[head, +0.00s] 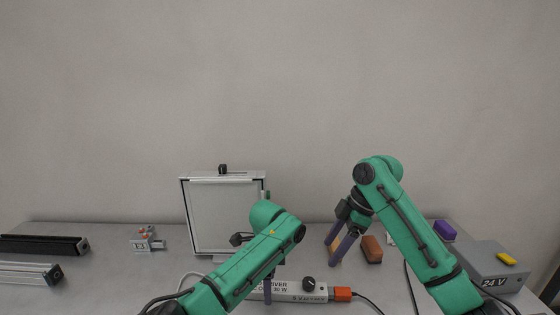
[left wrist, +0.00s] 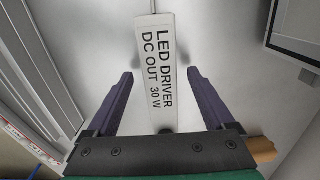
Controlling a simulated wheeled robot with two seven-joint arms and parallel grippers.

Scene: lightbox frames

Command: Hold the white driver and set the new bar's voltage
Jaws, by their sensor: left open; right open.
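The white LED driver (head: 290,292) lies on the table at front centre, with a black knob (head: 308,283) and printed text, partly hidden by my left arm. In the left wrist view the driver (left wrist: 160,90) lies between the purple fingers of my left gripper (left wrist: 160,78); they are open, with gaps on both sides. In the head view my left gripper (head: 267,288) is mostly hidden behind its arm. My right gripper (head: 332,252) is open and empty, left of a brown block. A black bar (head: 42,245) and a silver bar (head: 28,273) lie at far left; I cannot tell which is new.
A lightbox frame (head: 225,213) stands behind the driver. An orange connector (head: 342,293) sits at the driver's right end. The brown block (head: 372,249), a purple block (head: 445,230) and a grey 24 V box (head: 490,265) are at right. A small device (head: 145,240) is at left.

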